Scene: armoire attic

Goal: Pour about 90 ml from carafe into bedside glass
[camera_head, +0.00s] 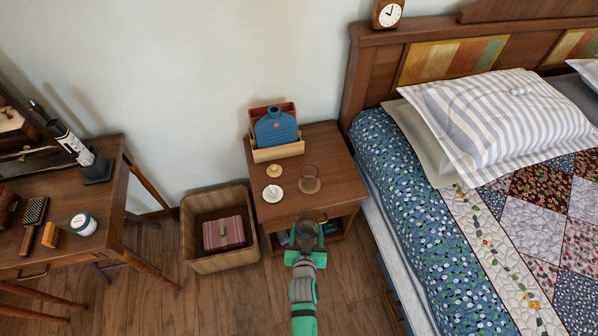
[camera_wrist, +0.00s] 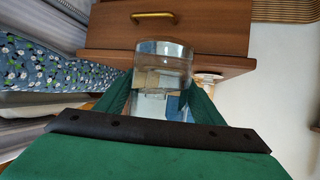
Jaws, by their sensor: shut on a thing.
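The carafe is a clear glass vessel (camera_wrist: 162,62) between the two green fingers of my gripper (camera_wrist: 160,103) in the wrist view. In the head view my gripper (camera_head: 306,238) is shut on it just off the front edge of the nightstand (camera_head: 336,172), and the carafe (camera_head: 308,226) is small and partly hidden there. I cannot tell its tilt or how much liquid it holds. The bedside glass (camera_head: 309,176) is clear and stands upright on a round brown coaster on the nightstand, behind my gripper and apart from it.
A white dish (camera_head: 272,194) and a small wooden piece (camera_head: 274,171) lie left of the glass. A wooden holder (camera_head: 278,152) with a blue hot-water bottle (camera_head: 276,128) stands behind. A basket (camera_head: 190,240) is left, the bed (camera_head: 420,230) right. The nightstand's front right top is clear.

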